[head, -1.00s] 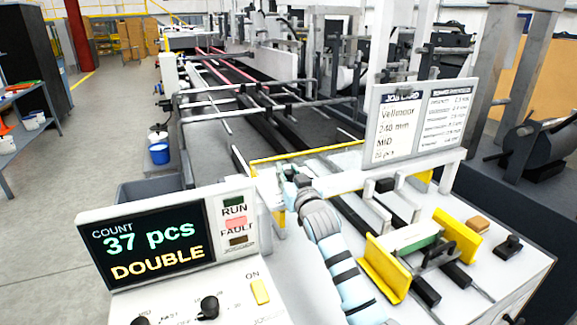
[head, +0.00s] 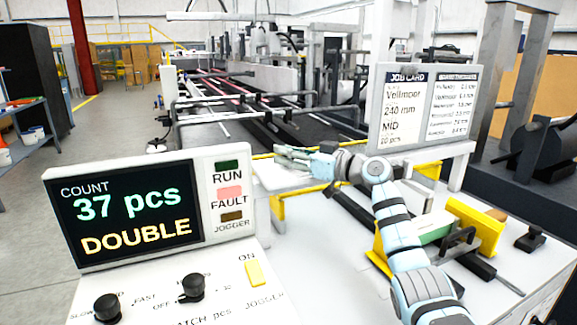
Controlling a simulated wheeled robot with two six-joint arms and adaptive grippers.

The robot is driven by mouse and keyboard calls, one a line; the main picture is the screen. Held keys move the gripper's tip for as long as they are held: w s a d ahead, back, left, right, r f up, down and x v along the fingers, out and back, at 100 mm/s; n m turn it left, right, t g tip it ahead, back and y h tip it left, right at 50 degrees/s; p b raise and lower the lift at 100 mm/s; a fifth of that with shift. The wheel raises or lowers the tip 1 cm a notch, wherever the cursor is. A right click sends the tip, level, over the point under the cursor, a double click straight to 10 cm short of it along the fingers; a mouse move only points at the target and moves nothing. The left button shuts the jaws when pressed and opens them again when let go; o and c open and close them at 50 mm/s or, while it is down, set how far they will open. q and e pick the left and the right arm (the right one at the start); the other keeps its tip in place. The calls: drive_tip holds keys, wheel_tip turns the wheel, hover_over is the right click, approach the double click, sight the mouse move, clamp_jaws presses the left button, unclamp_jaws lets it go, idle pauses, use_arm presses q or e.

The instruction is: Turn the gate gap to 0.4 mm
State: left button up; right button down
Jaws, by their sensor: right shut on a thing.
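My right gripper (head: 291,156) is at the near end of the feeder, just right of the display panel. Its arm reaches in from the lower right. Its fingers point left and are closed on a small part, taken to be the gate gap knob, which the fingers hide. No gap scale or reading can be made out. The display (head: 127,213) reads "COUNT 37 pcs" and "DOUBLE". The FAULT lamp (head: 230,194) is pale red, while the RUN lamp (head: 227,165) looks dark green. My left gripper is not in view.
A job card board (head: 422,106) reads Vellmoor, 240 mm, MID, 20 pcs. Yellow side guides (head: 475,228) flank a green-edged stack (head: 436,228) near my right forearm. Black knobs (head: 192,287) and a yellow switch (head: 254,273) sit on the console.

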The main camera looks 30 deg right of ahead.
drive_tip(key=c, duration=1.3)
unclamp_jaws()
drive_tip(key=shift+f, duration=0.1)
drive_tip(key=v, duration=1.2)
drive_tip(key=shift+w+d, duration=0.1)
